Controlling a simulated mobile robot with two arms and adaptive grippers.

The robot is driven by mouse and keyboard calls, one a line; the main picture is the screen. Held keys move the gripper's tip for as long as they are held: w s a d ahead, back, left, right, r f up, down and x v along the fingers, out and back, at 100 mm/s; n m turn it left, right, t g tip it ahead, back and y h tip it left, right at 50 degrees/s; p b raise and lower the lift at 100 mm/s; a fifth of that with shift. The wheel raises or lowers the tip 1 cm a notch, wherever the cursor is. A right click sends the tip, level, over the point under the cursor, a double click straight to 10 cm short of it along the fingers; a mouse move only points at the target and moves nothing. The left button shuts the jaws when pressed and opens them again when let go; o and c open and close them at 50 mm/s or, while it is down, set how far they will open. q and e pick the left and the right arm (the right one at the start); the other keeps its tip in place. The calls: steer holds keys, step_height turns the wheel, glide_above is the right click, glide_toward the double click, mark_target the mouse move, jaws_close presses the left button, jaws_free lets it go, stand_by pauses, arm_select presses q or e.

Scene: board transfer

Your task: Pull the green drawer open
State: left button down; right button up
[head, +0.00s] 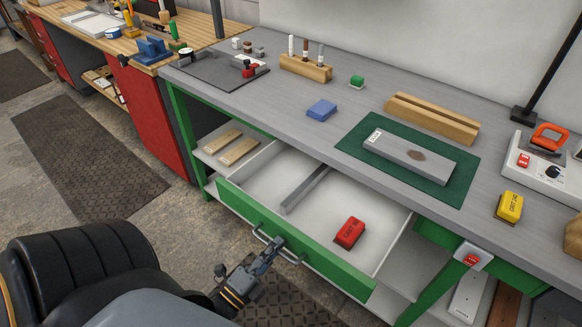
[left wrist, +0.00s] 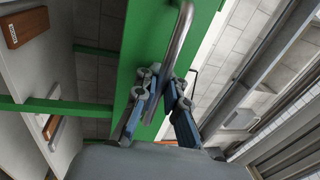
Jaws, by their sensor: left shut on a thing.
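The green drawer (head: 325,258) stands pulled out from under the grey workbench, its white inside showing. A red block (head: 349,233) and a long grey divider (head: 305,188) are in it. A grey bar handle (head: 268,242) is on its front and also shows in the left wrist view (left wrist: 180,40). My left gripper (head: 273,248) is at the handle; in the left wrist view its fingers (left wrist: 163,90) are closed around the bar. The green drawer front (left wrist: 140,40) is just beyond it. My right gripper is in neither view.
On the bench lie a green mat (head: 358,145) with a grey board (head: 410,157), a wooden block (head: 432,118), a blue block (head: 321,109) and a yellow block (head: 510,206). A red-buttoned box (head: 473,255) is on the bench front, right of the drawer. Floor mats lie to the left.

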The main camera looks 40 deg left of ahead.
arm_select(q)
steer(key=s, duration=0.4)
steer(key=shift+s+f, duration=0.1)
steer(key=shift+f, duration=0.05)
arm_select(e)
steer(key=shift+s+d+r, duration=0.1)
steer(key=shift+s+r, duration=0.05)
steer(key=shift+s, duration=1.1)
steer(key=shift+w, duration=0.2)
arm_select(q)
steer(key=c, duration=1.7)
jaws_free()
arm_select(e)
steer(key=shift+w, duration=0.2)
